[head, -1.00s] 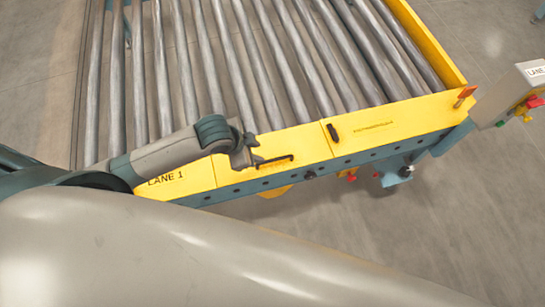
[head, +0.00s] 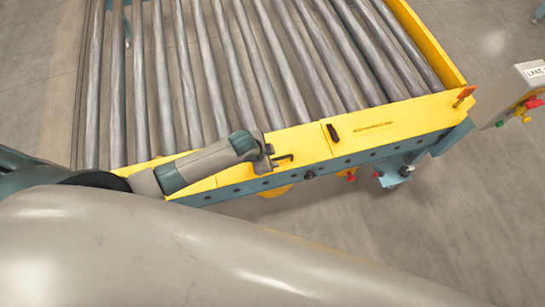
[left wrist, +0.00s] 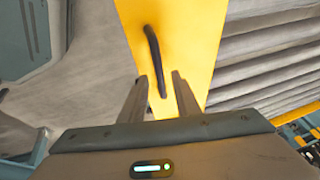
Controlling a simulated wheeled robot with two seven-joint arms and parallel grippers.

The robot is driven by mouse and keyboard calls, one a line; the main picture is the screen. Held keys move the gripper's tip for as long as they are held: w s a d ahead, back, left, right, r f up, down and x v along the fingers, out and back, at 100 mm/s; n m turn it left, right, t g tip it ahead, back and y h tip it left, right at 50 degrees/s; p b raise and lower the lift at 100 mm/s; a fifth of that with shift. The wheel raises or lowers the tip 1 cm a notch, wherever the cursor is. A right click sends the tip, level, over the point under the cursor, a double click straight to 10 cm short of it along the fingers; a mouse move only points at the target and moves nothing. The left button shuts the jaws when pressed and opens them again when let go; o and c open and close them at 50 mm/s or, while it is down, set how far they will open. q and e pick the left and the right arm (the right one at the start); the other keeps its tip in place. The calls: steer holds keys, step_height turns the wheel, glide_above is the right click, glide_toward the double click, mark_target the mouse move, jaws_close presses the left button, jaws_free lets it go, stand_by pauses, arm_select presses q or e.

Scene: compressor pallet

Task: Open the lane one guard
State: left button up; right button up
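The lane one guard (head: 305,145) is a yellow panel along the front edge of the roller conveyor. It also fills the upper middle of the left wrist view (left wrist: 192,40). My left arm covers the left part of the guard. My right gripper is not in view.
Grey conveyor rollers (head: 240,60) lie behind the guard. A black latch-like piece (head: 332,132) stands on the yellow top to the right. A control box (head: 510,95) with coloured buttons is at the far right. Open floor (head: 440,220) lies in front.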

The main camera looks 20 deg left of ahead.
arm_select(q)
steer(key=shift+w+f, duration=0.15)
steer(key=shift+f, duration=0.15)
jaws_close()
steer(key=shift+r, duration=0.1)
